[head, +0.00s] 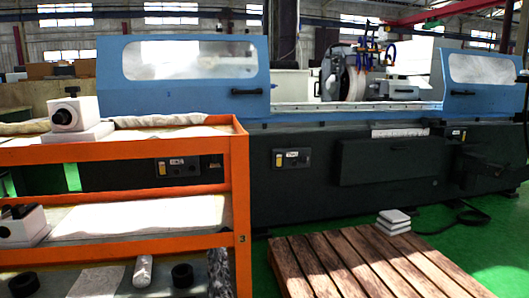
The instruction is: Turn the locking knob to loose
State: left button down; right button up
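The cylindrical grinder (395,160) stands across the back, with blue guards and a dark base. Its grinding wheel (353,82) and workhead area show through the open gap between the guards. I cannot make out which part is the locking knob; small round controls sit on a panel (292,158) on the base front, too small to tell apart. Neither of my grippers is in view.
An orange shelf rack (243,195) fills the left, bearing a white block with a black round part (66,116), and black rings (182,275) lower down.

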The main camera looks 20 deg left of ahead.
aim_at(73, 90)
jog(key=u, duration=1.7)
jog(key=j+u, duration=0.1)
jog(key=j, duration=0.2)
